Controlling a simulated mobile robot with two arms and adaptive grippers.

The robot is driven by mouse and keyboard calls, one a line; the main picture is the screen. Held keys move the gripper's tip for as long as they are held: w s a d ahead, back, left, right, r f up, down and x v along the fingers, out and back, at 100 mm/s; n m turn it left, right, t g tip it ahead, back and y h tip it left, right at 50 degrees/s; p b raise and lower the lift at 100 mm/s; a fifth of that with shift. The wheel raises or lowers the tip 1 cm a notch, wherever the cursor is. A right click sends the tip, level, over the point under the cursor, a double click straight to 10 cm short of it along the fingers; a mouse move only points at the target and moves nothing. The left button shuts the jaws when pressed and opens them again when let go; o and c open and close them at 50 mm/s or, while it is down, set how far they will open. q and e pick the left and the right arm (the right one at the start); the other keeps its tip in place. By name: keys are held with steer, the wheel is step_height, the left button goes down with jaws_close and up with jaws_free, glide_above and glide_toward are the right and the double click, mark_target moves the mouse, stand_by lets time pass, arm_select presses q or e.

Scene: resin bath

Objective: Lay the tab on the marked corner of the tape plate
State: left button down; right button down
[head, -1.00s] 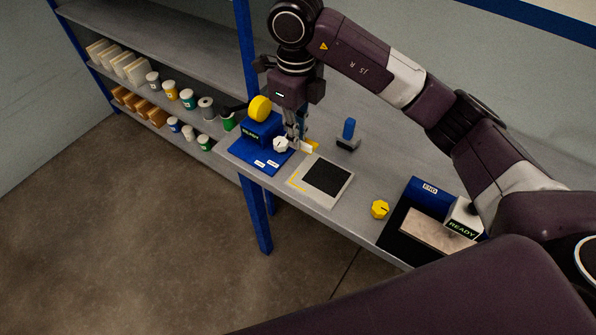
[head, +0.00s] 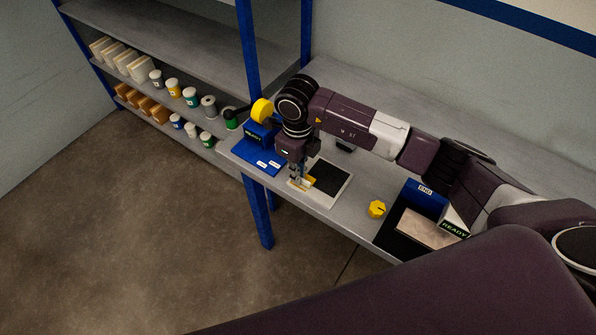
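The tape plate (head: 337,194) is a pale grey plate with a dark square, lying on the bench with its yellow-marked corner toward the left. My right gripper (head: 299,182) points down over that marked corner. It appears shut on the small yellow and white tab (head: 308,183), which is at or just above the corner; I cannot tell whether it touches the plate. The gripper and wrist hide part of the tab and the plate's far left side. My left gripper is not in view.
A blue dispenser (head: 255,157) with a yellow roll (head: 262,110) stands left of the plate. A yellow knob (head: 377,208) lies to its right, then a blue station (head: 424,199) with a READY display. Shelves (head: 175,50) with jars stand at the left.

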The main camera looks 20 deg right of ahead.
steer(key=shift+f+b, duration=0.3)
steer(key=shift+b, duration=0.05)
steer(key=c, duration=2.1)
jaws_free()
steer(key=shift+r, duration=0.1)
steer(key=shift+r, duration=0.1)
steer(key=shift+r+p, duration=0.25)
steer(key=shift+p, duration=0.2)
steer(key=shift+r+b, duration=2.2)
steer(key=shift+r, duration=3.7)
